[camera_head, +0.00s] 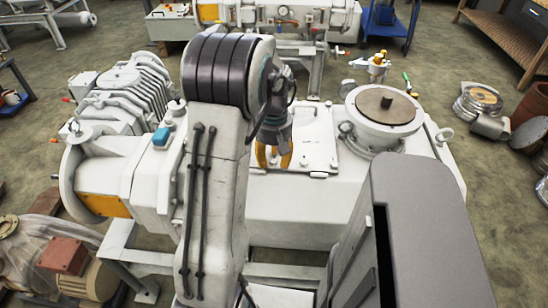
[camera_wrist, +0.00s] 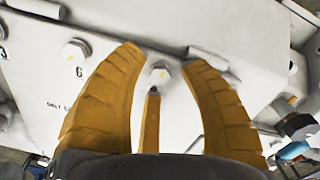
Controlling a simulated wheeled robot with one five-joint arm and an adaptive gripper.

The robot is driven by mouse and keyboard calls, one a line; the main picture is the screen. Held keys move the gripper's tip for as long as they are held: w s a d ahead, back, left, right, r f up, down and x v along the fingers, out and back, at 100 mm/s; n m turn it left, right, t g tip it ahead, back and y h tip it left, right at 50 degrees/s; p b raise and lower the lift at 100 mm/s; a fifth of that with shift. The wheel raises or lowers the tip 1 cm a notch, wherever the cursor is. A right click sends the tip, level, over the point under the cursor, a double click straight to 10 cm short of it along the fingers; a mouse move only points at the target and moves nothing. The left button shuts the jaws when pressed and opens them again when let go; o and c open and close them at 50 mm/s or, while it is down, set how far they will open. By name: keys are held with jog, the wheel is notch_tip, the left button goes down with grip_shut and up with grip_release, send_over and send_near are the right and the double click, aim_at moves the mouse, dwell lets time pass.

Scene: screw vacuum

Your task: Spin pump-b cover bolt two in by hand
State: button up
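The white pump cover plate (camera_head: 318,153) lies on top of the white pump housing in the head view. In the wrist view the cover (camera_wrist: 110,75) shows a bolt head (camera_wrist: 160,75) with a yellow mark, between my yellow fingertips. Another bolt (camera_wrist: 76,48) sits to the left, above a printed 6. The number of the bolt between my fingers is not visible, so I cannot tell whether it is bolt two. My gripper (camera_head: 273,157) points down at the cover, and its fingers (camera_wrist: 164,60) are spread apart on both sides of the bolt. A third finger (camera_wrist: 152,118) reaches toward the bolt from below.
A round flanged port with a brown disc (camera_head: 384,106) stands right of the cover. A ribbed motor (camera_head: 120,95) is at the left. A blue cap (camera_head: 161,137) stands left of my arm. In the wrist view a dark fitting (camera_wrist: 298,126) sits close to the right finger.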

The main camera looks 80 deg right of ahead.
grip_shut()
dwell(0.3)
jog(key=shift+m, duration=0.3)
jog(key=m, duration=0.3)
jog(key=shift+a+f, duration=0.1)
jog(key=m, duration=0.4)
jog(key=shift+m, duration=0.3)
jog(key=m, duration=0.3)
jog(key=shift+m, duration=2.1)
